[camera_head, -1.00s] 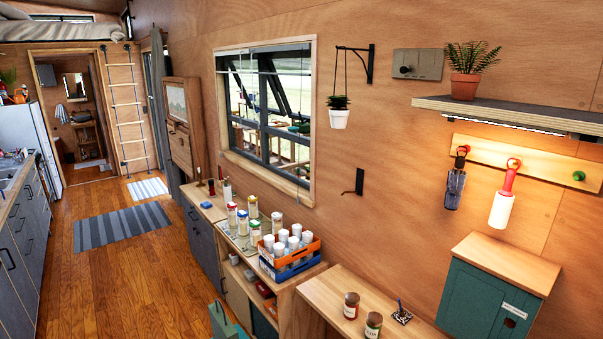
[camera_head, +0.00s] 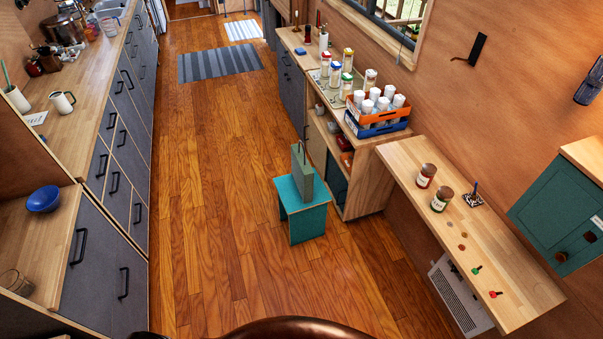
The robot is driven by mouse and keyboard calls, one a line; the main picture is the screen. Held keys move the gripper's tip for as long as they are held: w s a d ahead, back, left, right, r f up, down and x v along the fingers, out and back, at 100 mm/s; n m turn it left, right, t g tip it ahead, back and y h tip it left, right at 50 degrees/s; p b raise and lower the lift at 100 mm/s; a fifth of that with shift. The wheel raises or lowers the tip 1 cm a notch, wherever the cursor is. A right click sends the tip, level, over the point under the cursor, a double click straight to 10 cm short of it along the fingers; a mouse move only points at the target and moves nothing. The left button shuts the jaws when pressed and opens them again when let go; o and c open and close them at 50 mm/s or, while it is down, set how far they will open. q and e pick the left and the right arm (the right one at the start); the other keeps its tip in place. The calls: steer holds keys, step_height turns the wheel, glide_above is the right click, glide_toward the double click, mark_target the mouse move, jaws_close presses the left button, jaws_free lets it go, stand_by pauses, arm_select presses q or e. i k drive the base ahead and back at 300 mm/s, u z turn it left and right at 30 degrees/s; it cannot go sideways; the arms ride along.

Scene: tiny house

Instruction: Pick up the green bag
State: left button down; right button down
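The green bag (camera_head: 308,178) is a flat, grey-green bag with a handle loop at its top. It stands upright on a small teal stool (camera_head: 300,222) on the wooden floor, left of the shelf unit. Nothing covers the bag from this view. Neither of my grippers shows. A dark brown rounded shape at the bottom middle edge appears to be part of my own body, and it is some way from the stool.
Open floor (camera_head: 215,200) lies left of and in front of the stool. Grey cabinets (camera_head: 115,270) with a wooden counter line the left. A shelf unit (camera_head: 362,185) and a narrow wall shelf (camera_head: 470,235) with jars stand right. A striped rug (camera_head: 220,64) lies farther back.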

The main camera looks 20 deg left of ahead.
mark_target(303, 175)
steer(key=u, duration=0.15)
steer(key=k, duration=0.45)
steer(key=z, duration=0.9)
steer(key=i, duration=1.3)
steer(key=u, duration=0.65)
